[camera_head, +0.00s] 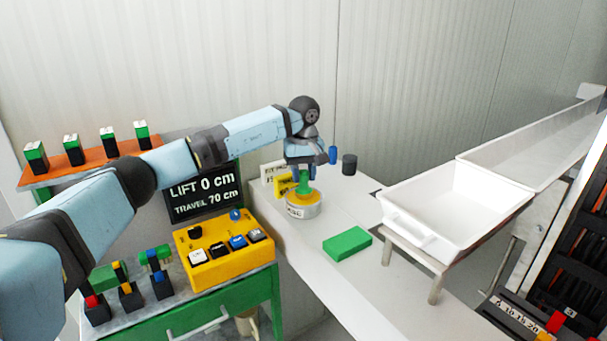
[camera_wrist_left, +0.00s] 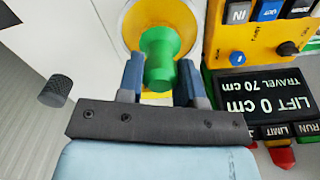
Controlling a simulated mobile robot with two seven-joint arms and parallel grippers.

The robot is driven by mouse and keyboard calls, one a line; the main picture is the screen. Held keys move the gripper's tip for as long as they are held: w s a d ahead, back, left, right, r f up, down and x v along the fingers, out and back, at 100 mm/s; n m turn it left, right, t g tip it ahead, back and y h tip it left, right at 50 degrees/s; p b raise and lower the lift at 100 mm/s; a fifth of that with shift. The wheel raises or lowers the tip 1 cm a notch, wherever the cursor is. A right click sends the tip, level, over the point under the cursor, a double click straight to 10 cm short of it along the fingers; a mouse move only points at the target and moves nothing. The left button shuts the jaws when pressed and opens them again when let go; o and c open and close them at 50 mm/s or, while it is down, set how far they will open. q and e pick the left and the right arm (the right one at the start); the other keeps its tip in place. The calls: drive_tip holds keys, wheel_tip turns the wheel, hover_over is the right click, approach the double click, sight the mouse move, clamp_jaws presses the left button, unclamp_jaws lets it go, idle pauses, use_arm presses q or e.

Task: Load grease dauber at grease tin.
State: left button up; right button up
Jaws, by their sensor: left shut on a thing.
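The grease tin (camera_head: 303,210) is a low round grey tin with yellow grease inside, standing on the white bench. My left gripper (camera_head: 304,173) is directly above it, pointing down, with its blue fingers shut on the green grease dauber (camera_head: 304,187). The dauber's lower end is at the yellow grease; its exact depth is hidden. In the left wrist view the dauber (camera_wrist_left: 160,55) is between the two fingers of my left gripper (camera_wrist_left: 161,80), in front of the tin's yellow inside (camera_wrist_left: 135,25). My right gripper is not in view.
A dark knurled cylinder (camera_head: 349,165) stands behind the tin. A green block (camera_head: 347,243) lies in front, and a white tray (camera_head: 450,212) is at right. A yellow control box (camera_head: 224,258) and a display (camera_head: 203,194) are at left. The white bench (camera_head: 310,255) has free room.

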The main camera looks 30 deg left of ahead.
sight(303, 171)
use_arm(q)
drive_tip(key=shift+r+p, duration=1.9)
drive_tip(key=shift+r, duration=1.4)
drive_tip(key=shift+s+f, duration=0.1)
drive_tip(key=shift+f, duration=0.1)
